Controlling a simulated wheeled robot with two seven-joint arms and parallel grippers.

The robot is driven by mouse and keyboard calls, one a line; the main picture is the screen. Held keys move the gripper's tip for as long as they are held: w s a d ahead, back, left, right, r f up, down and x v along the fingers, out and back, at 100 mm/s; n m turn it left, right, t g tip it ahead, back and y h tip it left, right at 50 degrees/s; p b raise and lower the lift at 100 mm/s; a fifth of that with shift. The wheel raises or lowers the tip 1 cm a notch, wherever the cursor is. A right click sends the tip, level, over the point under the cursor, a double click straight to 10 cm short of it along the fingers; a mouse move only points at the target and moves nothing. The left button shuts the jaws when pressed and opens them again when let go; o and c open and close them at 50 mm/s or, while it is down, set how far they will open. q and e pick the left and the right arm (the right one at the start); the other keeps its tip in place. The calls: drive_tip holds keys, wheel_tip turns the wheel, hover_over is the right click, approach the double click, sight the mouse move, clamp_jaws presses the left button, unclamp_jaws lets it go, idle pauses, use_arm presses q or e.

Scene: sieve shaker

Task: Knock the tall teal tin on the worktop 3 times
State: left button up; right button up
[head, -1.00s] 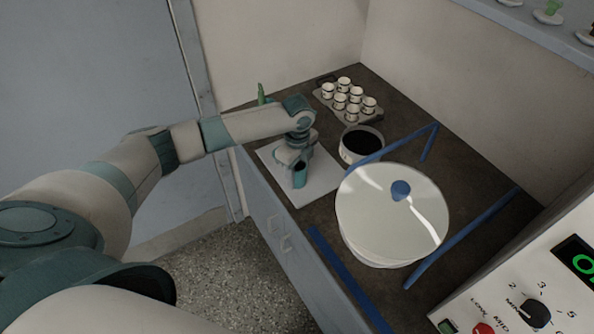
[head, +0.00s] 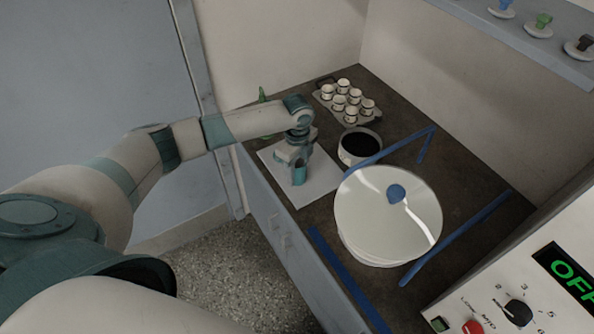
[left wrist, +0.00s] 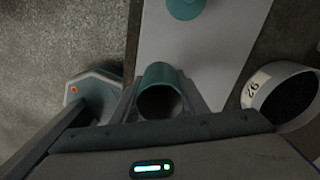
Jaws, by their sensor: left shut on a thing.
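The tall teal tin (head: 299,175) is in my left gripper (head: 294,158), over the white sheet (head: 318,190) at the left of the worktop. In the left wrist view the tin (left wrist: 160,74) sits between the two fingers, its round dark end facing the camera. The fingers are shut on it. I cannot tell whether its base touches the sheet. Another teal round thing (left wrist: 186,8) is at the top edge of the left wrist view, over the sheet and partly cut off. My right gripper is not in view.
A pot with dark contents (head: 358,146) stands right of the sheet. A large pale round pan (head: 385,225) lies between blue strips (head: 455,240). A tray of small white cups (head: 374,119) is at the back. A control panel (head: 560,300) reads OFF at right.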

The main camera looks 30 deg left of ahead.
sight(296, 181)
use_arm(q)
drive_tip(key=shift+w+f, duration=0.1)
wheel_tip(296, 181, down, 3)
drive_tip(key=shift+f+b, duration=0.2)
drive_tip(key=shift+b, duration=0.7)
drive_tip(key=shift+f, duration=0.2)
drive_tip(key=shift+s, duration=0.25)
drive_tip(key=shift+s+f, duration=0.1)
drive_tip(key=r+p, duration=0.3)
drive_tip(key=shift+w, duration=0.3)
drive_tip(key=shift+r+p, duration=0.55)
drive_tip(key=shift+w, duration=0.1)
